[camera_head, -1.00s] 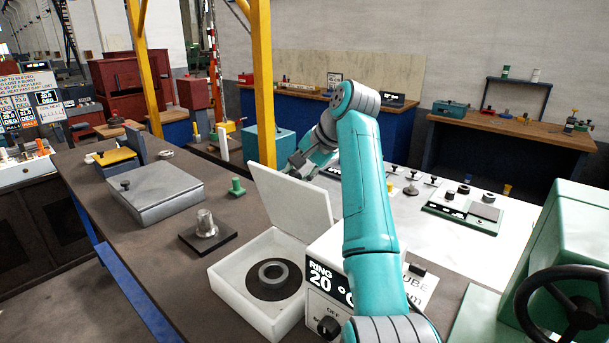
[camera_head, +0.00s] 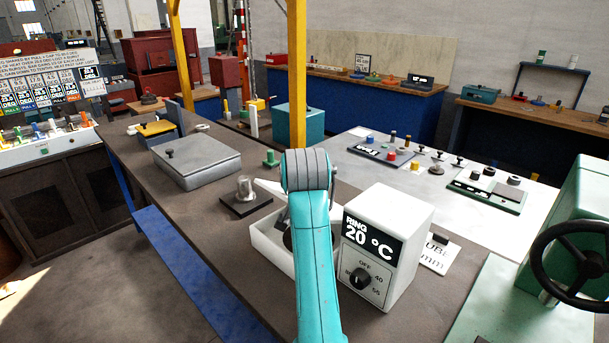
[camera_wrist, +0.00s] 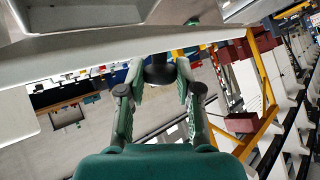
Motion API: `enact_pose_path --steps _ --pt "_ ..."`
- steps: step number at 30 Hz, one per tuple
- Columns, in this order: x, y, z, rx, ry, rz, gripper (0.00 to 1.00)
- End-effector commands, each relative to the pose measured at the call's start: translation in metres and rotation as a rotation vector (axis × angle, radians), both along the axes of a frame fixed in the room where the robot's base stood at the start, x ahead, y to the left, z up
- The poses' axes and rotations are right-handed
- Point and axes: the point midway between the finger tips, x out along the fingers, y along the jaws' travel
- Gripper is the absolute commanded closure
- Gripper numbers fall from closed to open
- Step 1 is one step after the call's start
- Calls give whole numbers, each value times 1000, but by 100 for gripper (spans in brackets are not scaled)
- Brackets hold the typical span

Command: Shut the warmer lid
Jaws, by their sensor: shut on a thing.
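The warmer is a white open box (camera_head: 266,244) on the brown bench in the head view, largely behind my arm. A strip of its white lid (camera_head: 268,186) shows beside my arm, tilted; the rest is hidden, so its exact angle cannot be told. A dark round part (camera_head: 288,240) shows inside the box. My gripper (camera_wrist: 159,70) is hidden in the head view. In the wrist view its fingers are closed on a dark knob (camera_wrist: 160,73), which seems to stand on the white lid's edge (camera_wrist: 75,64).
The white control box (camera_head: 385,245) reading "RING 20 °C" stands right of the warmer. A dark plate with a metal post (camera_head: 245,190) lies just left of it. A grey lidded box (camera_head: 197,160) is farther left. A green machine with a handwheel (camera_head: 575,265) stands at right.

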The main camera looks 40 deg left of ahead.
Motion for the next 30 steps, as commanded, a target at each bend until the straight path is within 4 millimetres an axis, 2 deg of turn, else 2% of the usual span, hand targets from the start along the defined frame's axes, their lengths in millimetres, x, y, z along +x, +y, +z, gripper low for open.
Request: enact_pose_path --steps 6,19,20,21,23,30 --pt "-7 0 -8 -4 -43 0 100" --pt "-7 1 -9 -5 -51 0 100" --pt "-7 1 -9 -5 -50 0 64" --pt "-7 1 -9 -5 -50 0 54" --pt "-7 1 -9 -5 -50 0 40" --pt "-7 1 -9 -4 -50 -1 40"
